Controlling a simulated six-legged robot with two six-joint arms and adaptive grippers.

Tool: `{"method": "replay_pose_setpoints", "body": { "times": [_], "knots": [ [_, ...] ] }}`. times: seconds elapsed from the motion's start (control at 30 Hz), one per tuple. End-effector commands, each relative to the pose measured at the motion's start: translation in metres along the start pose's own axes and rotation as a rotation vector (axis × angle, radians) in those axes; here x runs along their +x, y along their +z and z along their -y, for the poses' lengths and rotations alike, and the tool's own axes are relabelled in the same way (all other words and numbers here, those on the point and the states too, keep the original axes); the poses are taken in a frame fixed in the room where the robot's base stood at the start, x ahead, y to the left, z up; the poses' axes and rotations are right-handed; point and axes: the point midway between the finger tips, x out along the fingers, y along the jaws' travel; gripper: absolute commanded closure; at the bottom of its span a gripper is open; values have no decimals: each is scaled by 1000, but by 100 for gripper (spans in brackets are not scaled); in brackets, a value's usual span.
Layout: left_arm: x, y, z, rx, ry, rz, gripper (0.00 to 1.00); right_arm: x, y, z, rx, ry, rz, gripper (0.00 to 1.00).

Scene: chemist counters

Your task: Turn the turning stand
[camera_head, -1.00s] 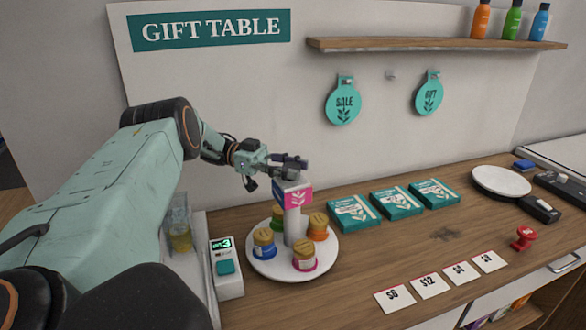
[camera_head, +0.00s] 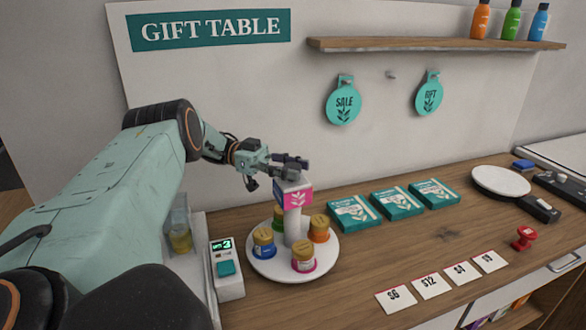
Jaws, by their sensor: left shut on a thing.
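The turning stand (camera_head: 292,265) is a round white plate with a white central post (camera_head: 293,226). A pink and white block with a leaf mark (camera_head: 296,198) tops the post. Several jars stand around the post: a blue-based jar (camera_head: 264,242), a pink-based jar (camera_head: 303,258), an orange-based jar (camera_head: 319,229) and a green one partly hidden behind. My left gripper (camera_head: 291,172) is at the top of the block, shut on it; its fingers hide part of the block's top. My right gripper is not in view.
A small device reading 3 (camera_head: 226,268) stands close left of the stand. Teal boxes (camera_head: 354,212) lie to its right. Price cards (camera_head: 396,299) lie at the front, near a red stamp (camera_head: 524,237). A white disc (camera_head: 500,181) is at the right.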

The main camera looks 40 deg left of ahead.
Motion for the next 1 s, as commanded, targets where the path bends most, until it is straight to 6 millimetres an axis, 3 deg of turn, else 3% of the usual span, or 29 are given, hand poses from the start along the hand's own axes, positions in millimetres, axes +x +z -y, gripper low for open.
{"method": "replay_pose_setpoints", "body": {
  "times": [0.27,0.3,0.57,1.0],
  "knots": [
    [-1,-5,2,12,-5,-8,100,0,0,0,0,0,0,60],
    [-1,-5,2,12,-5,-8,60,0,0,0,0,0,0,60],
    [0,-3,1,6,-3,-5,38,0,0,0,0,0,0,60],
    [0,-10,1,4,-2,-4,38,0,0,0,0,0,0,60]
  ]
}}
